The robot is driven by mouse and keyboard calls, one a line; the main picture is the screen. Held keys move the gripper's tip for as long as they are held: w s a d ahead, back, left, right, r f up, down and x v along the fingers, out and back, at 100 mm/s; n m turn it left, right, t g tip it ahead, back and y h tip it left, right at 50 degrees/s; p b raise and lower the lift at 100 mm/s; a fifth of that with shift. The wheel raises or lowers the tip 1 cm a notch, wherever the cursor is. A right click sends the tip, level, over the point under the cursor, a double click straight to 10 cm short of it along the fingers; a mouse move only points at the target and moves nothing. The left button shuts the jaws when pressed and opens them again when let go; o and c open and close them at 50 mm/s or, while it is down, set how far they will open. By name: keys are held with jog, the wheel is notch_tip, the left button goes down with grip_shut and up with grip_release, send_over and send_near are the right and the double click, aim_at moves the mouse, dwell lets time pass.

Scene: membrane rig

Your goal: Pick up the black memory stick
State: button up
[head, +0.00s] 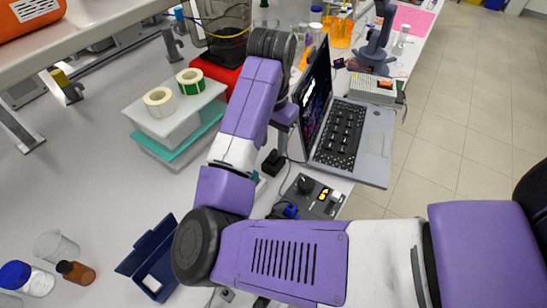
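My purple arm reaches over the bench in the head view, and its end points down left of the open laptop (375,145). My gripper (284,138) is partly hidden behind my own arm, and its fingers are not clear. A small black block (272,163) shows just below and left of it on the bench; I cannot tell whether it is the black memory stick. I cannot make out a memory stick for certain anywhere else. Whether my gripper holds anything does not show.
A dark control box (313,196) with knobs and cables lies in front of the laptop. Two tape rolls (159,101) sit on stacked boxes at left. The bench between is clear.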

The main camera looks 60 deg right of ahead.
aim_at(273, 152)
notch_tip(273, 152, down, 4)
jog(key=shift+s+f+p, duration=0.1)
jog(key=shift+p, duration=0.3)
jog(key=shift+c, duration=0.4)
grip_shut()
